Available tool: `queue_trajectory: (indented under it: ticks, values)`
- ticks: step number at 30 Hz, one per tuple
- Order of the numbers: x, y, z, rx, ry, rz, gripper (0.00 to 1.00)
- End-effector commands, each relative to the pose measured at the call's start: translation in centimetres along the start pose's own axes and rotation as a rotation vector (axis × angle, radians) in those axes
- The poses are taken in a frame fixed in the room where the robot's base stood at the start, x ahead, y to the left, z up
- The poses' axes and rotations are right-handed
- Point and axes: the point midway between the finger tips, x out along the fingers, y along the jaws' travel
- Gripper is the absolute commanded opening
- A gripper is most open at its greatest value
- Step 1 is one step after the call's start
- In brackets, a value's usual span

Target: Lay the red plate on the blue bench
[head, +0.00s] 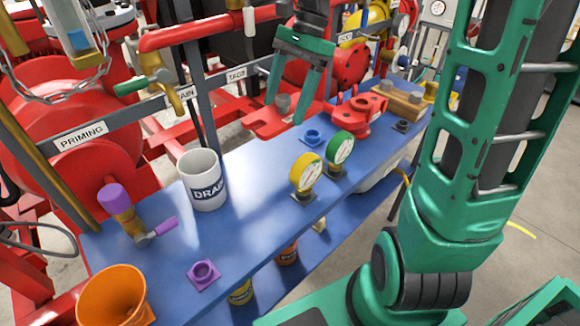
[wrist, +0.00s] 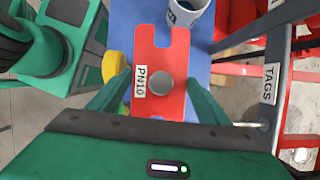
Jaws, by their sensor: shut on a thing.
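The red plate (head: 262,120) has a slot cut in one edge and a grey knob (head: 282,103) in its middle. In the wrist view the red plate (wrist: 172,50) shows a PN10 label. My gripper (head: 284,110) is shut on the plate's knob, with a green finger on each side; in the wrist view my gripper (wrist: 160,88) hides part of the plate's near end. The plate is roughly level at the back edge of the blue bench (head: 250,160). Whether it touches the bench cannot be told. The bench (wrist: 130,20) also shows beyond the plate in the wrist view.
A white DRAIN mug (head: 203,180), purple valve (head: 120,205), orange cup (head: 113,297), and yellow (head: 305,172) and green (head: 339,148) gauges stand on the bench. A red fitting (head: 360,112) is right of the plate. Bare bench lies between mug and gauges. A TAGS rail (wrist: 270,80) runs behind.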

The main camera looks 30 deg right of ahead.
Motion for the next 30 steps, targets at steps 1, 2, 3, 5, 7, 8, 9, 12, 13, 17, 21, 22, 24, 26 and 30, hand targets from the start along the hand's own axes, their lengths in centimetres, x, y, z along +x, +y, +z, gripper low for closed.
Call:
queue_trajectory:
  ticks: [1, 2, 3, 5, 7, 8, 9, 12, 13, 17, 21, 22, 24, 26, 30]
  values:
    - [0.6, 0.0, -0.1, 0.000, -0.002, 0.003, 0.25]
    - [1.0, 0.1, -0.3, 0.001, -0.003, 0.004, 0.25]
    - [1.7, 0.1, -0.5, 0.001, -0.003, 0.003, 0.25]
    - [2.9, 0.1, -1.1, 0.001, -0.002, 0.006, 0.25]
    - [4.3, 0.1, -1.6, 0.001, -0.003, 0.006, 0.25]
    - [4.9, 0.1, -1.9, 0.001, -0.003, 0.005, 0.25]
    - [5.8, 0.1, -2.2, 0.000, -0.001, 0.007, 0.25]
    - [7.8, 0.1, -3.0, 0.000, -0.002, 0.006, 0.25]
    - [8.3, 0.1, -3.2, -0.002, -0.001, 0.007, 0.25]
    - [10.5, 0.0, -4.1, -0.003, -0.001, 0.005, 0.25]
    - [11.8, 0.0, -4.7, -0.004, 0.000, 0.003, 0.25]
    - [12.0, 0.0, -4.7, -0.004, 0.000, 0.003, 0.25]
    - [12.3, -0.1, -4.9, -0.003, 0.000, 0.003, 0.25]
    - [12.8, 0.0, -5.1, -0.002, 0.000, 0.003, 0.25]
    - [14.6, 0.0, -5.8, -0.001, -0.002, 0.006, 0.25]
